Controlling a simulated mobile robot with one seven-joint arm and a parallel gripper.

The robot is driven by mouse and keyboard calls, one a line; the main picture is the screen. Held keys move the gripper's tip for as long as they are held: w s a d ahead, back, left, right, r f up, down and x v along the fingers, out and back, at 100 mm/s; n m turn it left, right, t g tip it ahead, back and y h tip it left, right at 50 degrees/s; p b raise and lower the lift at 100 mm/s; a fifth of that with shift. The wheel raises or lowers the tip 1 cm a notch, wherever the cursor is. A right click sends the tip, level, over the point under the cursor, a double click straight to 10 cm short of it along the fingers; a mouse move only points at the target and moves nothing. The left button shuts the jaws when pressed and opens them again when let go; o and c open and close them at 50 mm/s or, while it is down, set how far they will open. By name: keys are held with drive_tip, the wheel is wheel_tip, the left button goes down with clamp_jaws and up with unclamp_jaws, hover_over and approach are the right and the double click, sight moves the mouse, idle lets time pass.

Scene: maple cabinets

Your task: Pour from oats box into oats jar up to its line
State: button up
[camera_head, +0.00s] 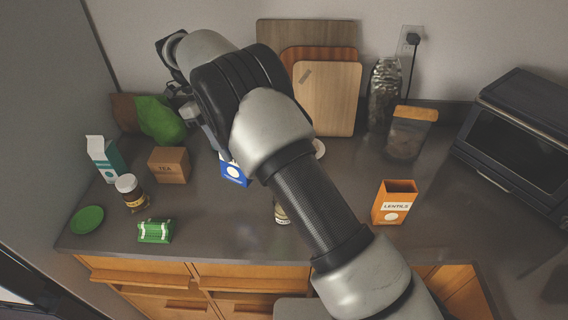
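No label reading "oats" is legible, so I cannot tell which box or jar is the oats one. A blue box (235,174) with a white round mark stands left of my forearm, its upper part hidden by my arm. A clear jar with a wooden lid (408,137) stands at the back right, with dark contents low inside. Another small jar (281,213) is mostly hidden behind my forearm. My gripper (205,128) is partly visible above and left of the blue box; its fingertips are hidden or too small to make out, and I cannot tell whether it touches the box.
An orange lentils box (394,204) stands open at right, near a black toaster oven (522,135). Cutting boards (328,98) lean at the back.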

drive_tip(key=shift+s+d+r+t+y, duration=0.3)
drive_tip(key=shift+d+r+y, duration=0.2)
drive_tip(key=shift+y, duration=0.2)
drive_tip(key=shift+s+d+r+t+y, duration=0.2)
drive_tip(key=shift+d+r+t+y, duration=0.1)
drive_tip(key=shift+d+r+y, duration=0.3)
drive_tip(key=shift+s+d+r+t+y, duration=0.3)
drive_tip(key=shift+d+r+t+y, duration=0.1)
drive_tip(key=shift+d+y, duration=0.35)
drive_tip(key=shift+s+d+r+t+y, duration=0.35)
drive_tip(key=shift+d+y, duration=0.2)
drive_tip(key=shift+y, duration=0.3)
drive_tip(key=shift+d+r+y, duration=0.15)
drive_tip(key=shift+r+y, duration=0.15)
drive_tip(key=shift+y, duration=0.2)
drive_tip(key=shift+s+d+r+t+y, duration=0.1)
drive_tip(key=shift+d+r+t+y, duration=0.05)
drive_tip(key=shift+r+t+y, duration=0.15)
drive_tip(key=shift+d+r+t+y+b, duration=0.15)
drive_tip(key=shift+t+y+b, duration=0.1)
drive_tip(key=shift+y+b, duration=0.25)
drive_tip(key=shift+s+d+r+t+y+b, duration=0.15)
drive_tip(key=shift+r+t+y+b, duration=0.35)
drive_tip(key=shift+b, duration=2.2)
drive_tip(key=shift+s+d+r+t+y+b, duration=0.2)
drive_tip(key=shift+y+b, duration=0.5)
drive_tip(key=shift+b, duration=2)
drive_tip(key=shift+d+r+t+y+b, duration=0.25)
drive_tip(key=shift+y+b, duration=0.35)
drive_tip(key=shift+b, duration=2.1)
